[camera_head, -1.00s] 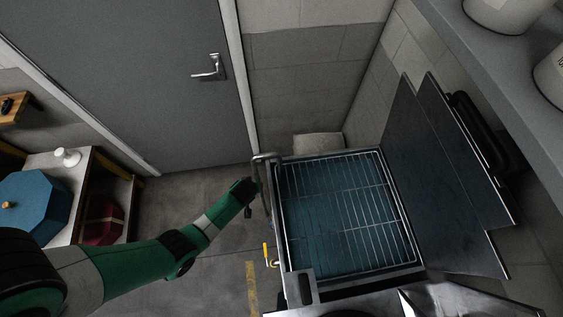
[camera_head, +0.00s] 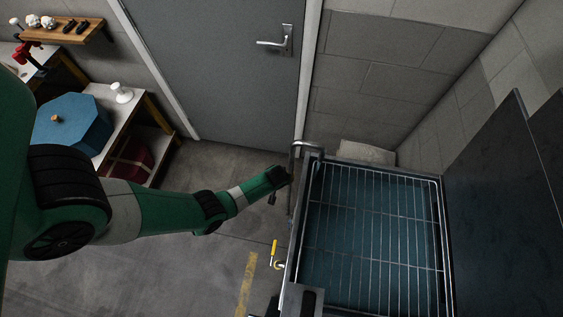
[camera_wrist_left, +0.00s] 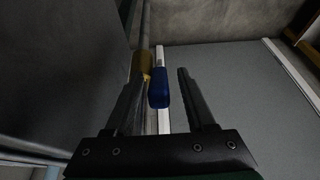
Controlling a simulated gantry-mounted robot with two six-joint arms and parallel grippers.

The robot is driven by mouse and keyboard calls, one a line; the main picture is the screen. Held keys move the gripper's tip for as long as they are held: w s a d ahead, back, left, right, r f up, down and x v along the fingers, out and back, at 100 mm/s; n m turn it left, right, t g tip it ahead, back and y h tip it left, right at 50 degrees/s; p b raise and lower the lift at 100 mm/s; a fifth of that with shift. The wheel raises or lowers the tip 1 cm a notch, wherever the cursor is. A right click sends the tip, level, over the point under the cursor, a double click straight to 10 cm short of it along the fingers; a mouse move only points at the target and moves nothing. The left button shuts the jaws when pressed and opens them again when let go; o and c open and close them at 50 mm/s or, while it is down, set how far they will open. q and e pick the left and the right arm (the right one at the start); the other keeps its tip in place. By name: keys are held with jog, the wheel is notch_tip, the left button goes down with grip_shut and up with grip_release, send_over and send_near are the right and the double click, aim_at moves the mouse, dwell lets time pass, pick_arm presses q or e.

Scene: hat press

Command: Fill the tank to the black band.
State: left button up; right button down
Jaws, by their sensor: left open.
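The tank (camera_head: 308,222) is an open metal basin with a wire rack (camera_head: 375,225) across it, at the lower right in the head view. Its inside looks dark blue; I cannot make out a water level or a black band. A grey pipe (camera_head: 292,185) rises at its left side and bends over the rim. A blue valve handle (camera_wrist_left: 158,88) sits beside a brass fitting (camera_wrist_left: 143,65) on the pipe in the left wrist view. My left gripper (camera_wrist_left: 165,75) is open, its fingers on either side of the blue handle. It reaches the pipe in the head view (camera_head: 282,177).
A yellow-handled valve (camera_head: 274,252) sticks out low at the tank's left side. Dark raised panels (camera_head: 505,200) stand right of the tank. A bench with a blue octagonal box (camera_head: 72,122) is at the left. The floor between is clear.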

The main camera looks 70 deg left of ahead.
pick_arm(q)
jog(key=shift+w+a+f, duration=0.1)
jog(key=shift+f, duration=0.15)
grip_shut()
dwell(1.4)
